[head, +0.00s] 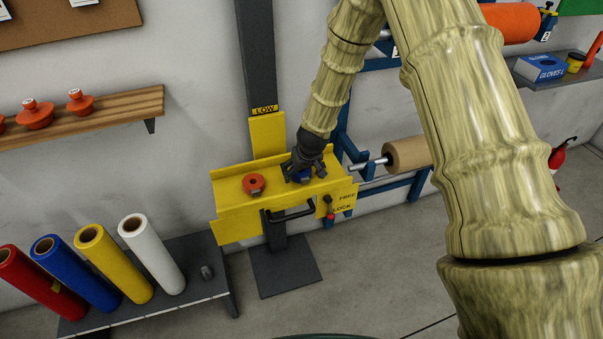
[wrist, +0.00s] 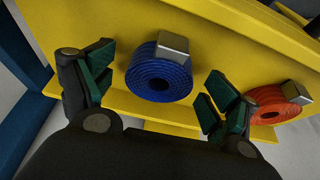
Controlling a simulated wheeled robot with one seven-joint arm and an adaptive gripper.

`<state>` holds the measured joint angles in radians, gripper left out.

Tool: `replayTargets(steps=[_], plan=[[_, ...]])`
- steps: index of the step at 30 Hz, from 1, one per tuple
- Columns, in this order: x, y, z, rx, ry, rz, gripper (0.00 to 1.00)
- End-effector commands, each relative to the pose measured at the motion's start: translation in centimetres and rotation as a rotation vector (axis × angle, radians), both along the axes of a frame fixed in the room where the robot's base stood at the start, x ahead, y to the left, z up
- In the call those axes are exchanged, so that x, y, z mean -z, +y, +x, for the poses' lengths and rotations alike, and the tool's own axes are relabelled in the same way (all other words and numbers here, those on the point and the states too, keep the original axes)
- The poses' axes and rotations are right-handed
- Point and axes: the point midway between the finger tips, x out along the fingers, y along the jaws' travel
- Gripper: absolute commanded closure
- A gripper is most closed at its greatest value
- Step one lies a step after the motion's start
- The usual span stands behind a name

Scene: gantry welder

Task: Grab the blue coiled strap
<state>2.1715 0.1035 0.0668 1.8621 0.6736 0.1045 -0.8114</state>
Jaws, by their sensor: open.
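The blue coiled strap (wrist: 158,78) lies on the yellow carriage shelf (wrist: 215,35), with a grey metal buckle on its edge. In the head view the strap (head: 303,175) is mostly hidden under my gripper (head: 304,172). In the wrist view my gripper (wrist: 155,88) has its fingers spread wide, one on each side of the blue strap. The strap shows between the fingers and nothing is held. I cannot tell how far the fingertips are above the shelf.
An orange coiled strap (wrist: 270,100) lies close beside the right finger in the wrist view; it also shows in the head view (head: 254,184). The shelf has a raised back edge. A black handle (head: 290,215) and a red-tipped lever (head: 329,214) are at its front.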

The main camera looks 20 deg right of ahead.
Motion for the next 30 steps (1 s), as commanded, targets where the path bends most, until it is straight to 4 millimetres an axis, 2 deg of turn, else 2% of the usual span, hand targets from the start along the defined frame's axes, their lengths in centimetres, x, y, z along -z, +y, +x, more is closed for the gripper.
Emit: replayTargets(steps=[3, 12, 23, 30], plan=[[0.0, 0.0, 0.0, 0.0, 0.0, 0.0, 0.12], [0.0, 0.0, 0.0, 0.0, 0.001, 0.0, 0.66], [-0.3, 0.0, 0.0, -0.001, 0.0, 0.0, 0.66], [-2.2, 0.0, 0.0, -0.002, -0.001, -0.002, 0.66]])
